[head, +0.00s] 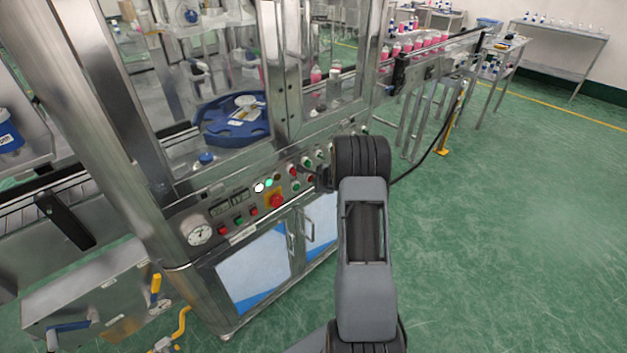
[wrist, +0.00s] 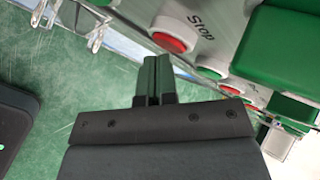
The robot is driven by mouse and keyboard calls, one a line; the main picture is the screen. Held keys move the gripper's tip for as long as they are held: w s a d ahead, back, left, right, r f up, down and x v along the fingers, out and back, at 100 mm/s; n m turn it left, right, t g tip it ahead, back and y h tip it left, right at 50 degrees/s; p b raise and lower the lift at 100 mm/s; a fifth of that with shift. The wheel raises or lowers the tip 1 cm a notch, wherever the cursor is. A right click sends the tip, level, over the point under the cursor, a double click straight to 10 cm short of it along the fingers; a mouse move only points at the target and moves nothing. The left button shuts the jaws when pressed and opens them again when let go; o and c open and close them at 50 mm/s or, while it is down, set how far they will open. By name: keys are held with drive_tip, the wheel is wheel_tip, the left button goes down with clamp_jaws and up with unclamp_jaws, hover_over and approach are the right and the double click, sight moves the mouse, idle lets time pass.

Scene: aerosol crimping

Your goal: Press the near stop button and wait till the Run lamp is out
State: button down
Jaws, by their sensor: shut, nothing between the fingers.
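In the wrist view, a red button (wrist: 172,42) in a pale ring sits on the steel panel beside the word "Stop". My gripper (wrist: 155,62) is shut and empty, its fingertips just below this button in the picture. I see no clear contact, and the button does not look covered. In the head view, my gripper is mostly hidden behind my dark wrist, close to the right part of the control panel (head: 240,196). A green lamp (head: 269,182) glows there beside a bright white lamp (head: 259,187). Their labels are too small to read.
A red emergency knob (head: 276,201) on yellow stands among smaller red and green buttons. In the wrist view, further red buttons (wrist: 209,73) and a large green part (wrist: 284,52) lie to the right. Cabinet door handles (head: 308,226) stick out below. Green floor is open at right.

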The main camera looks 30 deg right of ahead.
drive_tip(key=shift+w+a+r+b, duration=0.1)
drive_tip(key=shift+w+r+b, duration=0.1)
drive_tip(key=shift+w+b, duration=0.1)
drive_tip(key=shift+s+a, duration=0.1)
drive_tip(key=shift+s, duration=0.15)
drive_tip(key=shift+s+f, duration=0.15)
drive_tip(key=shift+s+d+b, duration=0.25)
drive_tip(key=shift+s+b, duration=0.35)
drive_tip(key=shift+s, duration=0.25)
drive_tip(key=shift+s+d+b, duration=0.2)
drive_tip(key=shift+s+b, duration=0.45)
drive_tip(key=shift+s, duration=0.25)
drive_tip(key=shift+s+d+b, duration=0.25)
drive_tip(key=shift+s+b, duration=0.35)
drive_tip(key=shift+s, duration=0.25)
drive_tip(key=shift+a, duration=0.1)
